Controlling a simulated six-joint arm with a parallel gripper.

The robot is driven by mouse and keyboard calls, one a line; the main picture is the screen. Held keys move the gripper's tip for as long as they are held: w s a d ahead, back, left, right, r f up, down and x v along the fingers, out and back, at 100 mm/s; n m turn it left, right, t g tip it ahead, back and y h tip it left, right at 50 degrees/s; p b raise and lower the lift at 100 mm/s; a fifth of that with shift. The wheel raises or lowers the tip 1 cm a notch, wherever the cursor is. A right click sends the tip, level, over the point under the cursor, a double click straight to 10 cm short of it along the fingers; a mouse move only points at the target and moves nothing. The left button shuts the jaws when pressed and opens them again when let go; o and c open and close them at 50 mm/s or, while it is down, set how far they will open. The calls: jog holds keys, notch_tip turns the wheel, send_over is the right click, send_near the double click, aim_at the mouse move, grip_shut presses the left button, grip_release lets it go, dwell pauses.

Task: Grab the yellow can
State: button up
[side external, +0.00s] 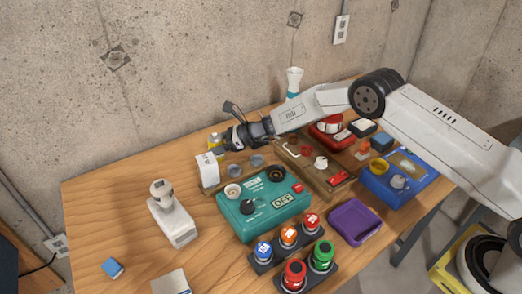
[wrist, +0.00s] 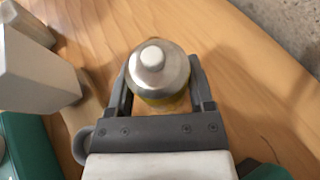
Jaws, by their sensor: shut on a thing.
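The yellow can (side external: 215,140) shows in the side view at the back left of the table, partly hidden by my gripper (side external: 222,146) and a white box. In the wrist view the can (wrist: 158,75) has a silver domed top with a pale knob, and a strip of yellow shows below it. My gripper (wrist: 160,92) has one finger on each side of the can and is shut on it. The can's lower part is hidden, so I cannot tell whether it touches the table.
A white box (side external: 207,170) stands close to the can. A teal panel box (side external: 262,207), a wooden tray (side external: 318,176) and a white device (side external: 172,215) are nearby. Several coloured buttons (side external: 289,235) and a purple tray (side external: 355,222) lie in front. The table's left area is mostly clear.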

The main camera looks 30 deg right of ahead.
jog(key=shift+r, duration=0.15)
jog(key=shift+r, duration=0.75)
jog(key=s+d+r, duration=0.3)
jog(key=s+r, duration=0.8)
jog(key=s, duration=0.2)
jog(key=shift+s+d, duration=0.25)
jog(key=shift+s, duration=0.05)
jog(key=shift+r, duration=0.1)
dwell(0.3)
